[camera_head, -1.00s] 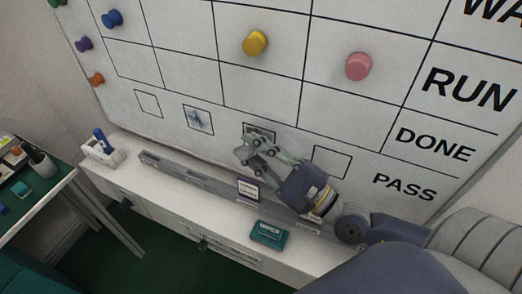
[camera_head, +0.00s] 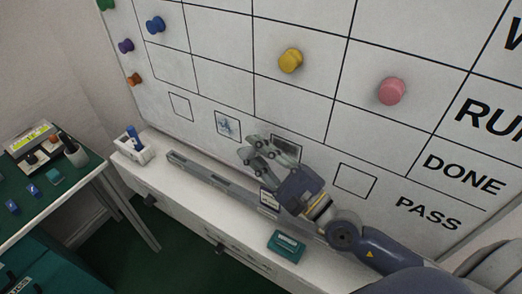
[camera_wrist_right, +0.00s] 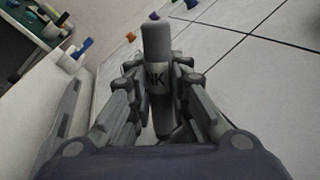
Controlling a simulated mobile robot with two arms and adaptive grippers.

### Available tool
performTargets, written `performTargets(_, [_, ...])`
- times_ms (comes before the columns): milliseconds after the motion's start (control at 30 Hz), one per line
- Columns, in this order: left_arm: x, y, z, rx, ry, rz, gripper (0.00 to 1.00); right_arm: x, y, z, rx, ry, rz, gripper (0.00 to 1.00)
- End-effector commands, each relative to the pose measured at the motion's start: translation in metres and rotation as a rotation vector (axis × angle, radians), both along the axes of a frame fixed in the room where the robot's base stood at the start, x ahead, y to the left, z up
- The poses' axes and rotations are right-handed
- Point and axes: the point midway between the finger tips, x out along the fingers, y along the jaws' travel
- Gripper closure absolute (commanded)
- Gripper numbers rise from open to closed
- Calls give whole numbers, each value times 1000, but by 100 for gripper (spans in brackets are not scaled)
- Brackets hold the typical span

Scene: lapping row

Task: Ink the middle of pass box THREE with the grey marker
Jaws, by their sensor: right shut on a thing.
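The board's PASS row has a line of small outlined boxes. The third from the left, box three (camera_head: 288,147), looks grey inside, and its lower part is hidden behind my right gripper. My right gripper (camera_head: 252,158) is in front of the board, with its fingertips just left of that box. In the right wrist view it is shut on the grey marker (camera_wrist_right: 157,85), which has a white label band and is held between the fingers. I cannot tell whether the marker touches the board. My left gripper is not in view.
A grey tray rail (camera_head: 205,181) runs below the board.

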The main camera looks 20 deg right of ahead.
Motion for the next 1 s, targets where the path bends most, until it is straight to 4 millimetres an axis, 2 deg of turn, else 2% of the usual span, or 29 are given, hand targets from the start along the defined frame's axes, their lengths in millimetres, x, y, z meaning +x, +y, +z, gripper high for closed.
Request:
performTargets(33, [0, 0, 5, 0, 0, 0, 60, 0, 0, 6, 1, -2, -2, 98])
performTargets(167, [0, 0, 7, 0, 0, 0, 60, -2, 0, 9, 0, -1, -2, 98])
performTargets(500, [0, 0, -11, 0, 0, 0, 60, -24, -17, 5, -2, -1, -1, 98])
performTargets(767, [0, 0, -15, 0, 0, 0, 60, -32, -23, 8, 1, -2, 0, 98])
performTargets(1000, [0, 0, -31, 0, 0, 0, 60, -47, -34, 4, -1, 0, 0, 98])
